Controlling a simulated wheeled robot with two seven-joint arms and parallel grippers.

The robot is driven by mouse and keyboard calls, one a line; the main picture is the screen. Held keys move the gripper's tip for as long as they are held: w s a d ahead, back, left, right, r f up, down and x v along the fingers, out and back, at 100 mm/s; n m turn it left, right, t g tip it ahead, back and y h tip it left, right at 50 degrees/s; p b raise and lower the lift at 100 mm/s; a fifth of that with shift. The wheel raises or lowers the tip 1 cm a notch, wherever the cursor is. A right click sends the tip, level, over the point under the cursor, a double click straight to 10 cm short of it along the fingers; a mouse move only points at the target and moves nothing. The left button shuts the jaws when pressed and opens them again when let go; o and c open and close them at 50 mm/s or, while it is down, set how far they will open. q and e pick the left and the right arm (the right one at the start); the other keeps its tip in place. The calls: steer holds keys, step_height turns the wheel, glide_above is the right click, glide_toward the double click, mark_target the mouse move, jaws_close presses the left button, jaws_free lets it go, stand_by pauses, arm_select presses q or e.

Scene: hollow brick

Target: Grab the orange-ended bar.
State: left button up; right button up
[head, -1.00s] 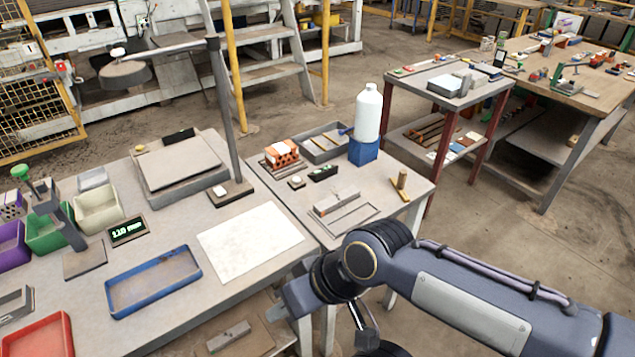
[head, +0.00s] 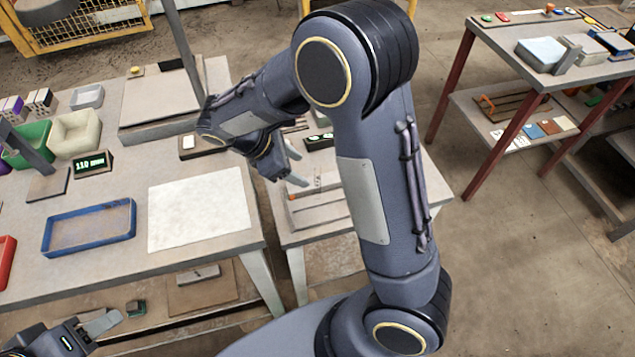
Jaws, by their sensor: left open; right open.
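The bar (head: 322,184) is a grey block on the smaller table, with a small orange patch at its left end. It lies beside a flat grey plate, and my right arm covers its right part. My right gripper (head: 294,166) is open and empty, fingers pointing right, just above and left of the bar. I cannot tell whether a fingertip touches it. My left gripper (head: 105,321) is open at the bottom left, low in front of the large workbench and far from the bar. The orange hollow brick is hidden behind my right arm.
The large workbench (head: 215,243) holds a blue tray (head: 91,204), a white sheet (head: 197,205), a display (head: 90,164) and bins. A lamp post (head: 183,50) rises near my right gripper. A red-legged table (head: 482,75) stands at right, with clear floor between.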

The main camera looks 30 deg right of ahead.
mark_target(316, 182)
steer(key=shift+w+f, duration=0.2)
steer(key=shift+w, duration=0.1)
steer(key=shift+d+f+n+h, duration=0.1)
steer(key=shift+f+n+h, duration=0.2)
steer(key=x, duration=0.7)
steer(key=shift+s+a+f, duration=0.2)
steer(key=shift+s+a, duration=0.05)
steer(key=shift+a, duration=0.05)
steer(key=shift+c, duration=0.5)
steer(key=c, duration=1.2)
